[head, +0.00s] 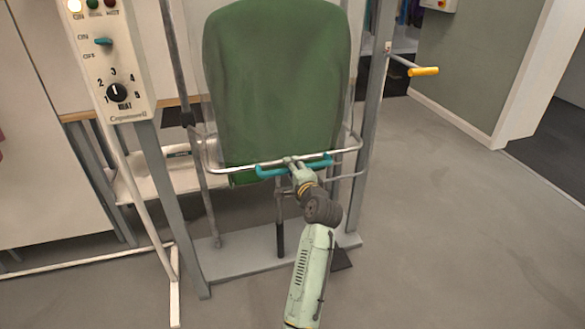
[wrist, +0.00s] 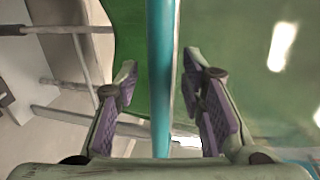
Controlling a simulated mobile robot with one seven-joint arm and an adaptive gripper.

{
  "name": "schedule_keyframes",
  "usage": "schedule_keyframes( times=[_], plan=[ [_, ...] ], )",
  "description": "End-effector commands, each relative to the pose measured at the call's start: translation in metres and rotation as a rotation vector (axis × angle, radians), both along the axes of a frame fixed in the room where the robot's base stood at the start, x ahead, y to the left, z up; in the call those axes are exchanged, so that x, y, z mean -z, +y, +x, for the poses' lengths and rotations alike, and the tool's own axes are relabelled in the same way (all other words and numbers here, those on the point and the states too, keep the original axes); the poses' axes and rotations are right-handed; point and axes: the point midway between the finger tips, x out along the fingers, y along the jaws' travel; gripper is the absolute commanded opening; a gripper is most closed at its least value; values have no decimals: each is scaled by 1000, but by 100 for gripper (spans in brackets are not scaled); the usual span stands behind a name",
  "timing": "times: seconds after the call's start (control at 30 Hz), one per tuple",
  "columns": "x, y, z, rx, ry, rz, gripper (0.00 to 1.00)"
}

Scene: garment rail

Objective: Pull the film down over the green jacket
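The green jacket (head: 277,75) hangs upright in the frame in the head view. Clear film (wrist: 284,46) shows as glossy reflections in front of the green in the wrist view. A metal hoop (head: 226,168) runs around the jacket near its hem, which shows just below the hoop. A teal handle (head: 268,171) is on the front of the hoop. My gripper (head: 297,164) is at the handle's middle. In the wrist view the handle (wrist: 160,80) passes between the purple-padded fingers, with a gap on each side, so the gripper is open around it.
A control panel (head: 113,55) with a dial and switch stands at the left. Grey posts (head: 370,110) flank the jacket above a base plate (head: 235,250). A yellow-gripped lever (head: 423,71) sticks out at the right. A white shelf (head: 150,185) is behind left. The floor at right is clear.

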Motion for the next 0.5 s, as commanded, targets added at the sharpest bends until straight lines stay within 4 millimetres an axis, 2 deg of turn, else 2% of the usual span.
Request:
schedule_keyframes(
  times=[0.33,0.5],
  plan=[
    [1,2,4,-1,0,-1,36],
    [1,2,3,-1,0,0,24]
  ],
)
